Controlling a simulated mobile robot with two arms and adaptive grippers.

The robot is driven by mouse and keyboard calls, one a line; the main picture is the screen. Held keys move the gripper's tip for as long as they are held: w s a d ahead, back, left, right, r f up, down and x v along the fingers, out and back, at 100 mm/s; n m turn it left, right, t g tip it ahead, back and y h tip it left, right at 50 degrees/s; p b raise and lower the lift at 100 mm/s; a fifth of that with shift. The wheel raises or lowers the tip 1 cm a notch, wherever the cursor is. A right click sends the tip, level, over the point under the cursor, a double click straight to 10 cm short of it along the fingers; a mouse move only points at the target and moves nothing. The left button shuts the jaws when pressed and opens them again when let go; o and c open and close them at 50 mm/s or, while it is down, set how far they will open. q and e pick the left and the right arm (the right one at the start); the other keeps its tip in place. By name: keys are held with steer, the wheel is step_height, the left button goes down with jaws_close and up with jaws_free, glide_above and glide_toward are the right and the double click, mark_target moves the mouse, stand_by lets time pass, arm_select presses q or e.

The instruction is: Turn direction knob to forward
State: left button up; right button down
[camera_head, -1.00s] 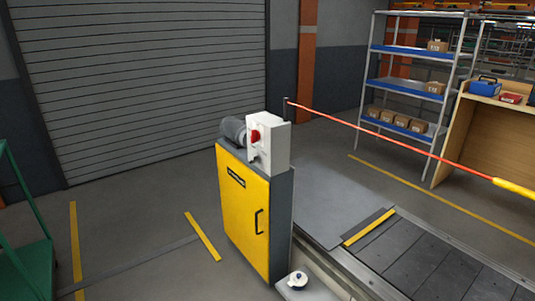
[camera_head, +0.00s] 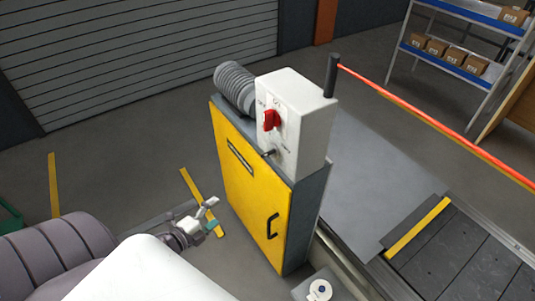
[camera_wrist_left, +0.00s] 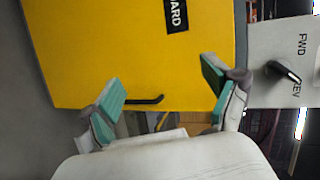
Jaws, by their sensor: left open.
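The direction knob (camera_head: 268,153) is a small black handle low on the white control box (camera_head: 308,130). In the left wrist view the knob (camera_wrist_left: 284,71) sits between the letters FWD and REV, its pale-tipped end toward REV. My left gripper (camera_head: 211,214) is open and empty, with teal finger pads, left of and below the box in front of the yellow cabinet (camera_head: 246,190). In the left wrist view the gripper (camera_wrist_left: 162,82) has the yellow door between and beyond its fingers; the knob lies to the right, apart from them. My right gripper is not in view.
A red rotary switch (camera_head: 271,119) sits above the knob. The cabinet has a black door handle (camera_head: 272,226). A red bar (camera_head: 430,115) extends right from a dark post.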

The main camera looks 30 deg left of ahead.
arm_select(q)
step_height(320, 180, up, 8)
steer(key=w+r+m+t+h, duration=0.1)
steer(key=w+m+h, duration=0.15)
steer(key=m, duration=0.25)
steer(key=m+h, duration=0.4)
steer(key=m, duration=0.4)
glide_toward(263, 155)
steer(key=shift+t, duration=0.3)
steer(key=p+x, duration=0.2)
steer(key=x, duration=0.7)
steer(key=shift+w+d+f, duration=0.1)
steer(key=shift+w+d, duration=0.1)
steer(key=shift+w, duration=0.05)
steer(key=shift+w+d+f, duration=0.1)
steer(key=shift+w+d, duration=0.15)
steer(key=shift+w, duration=0.35)
steer(key=c, duration=1.2)
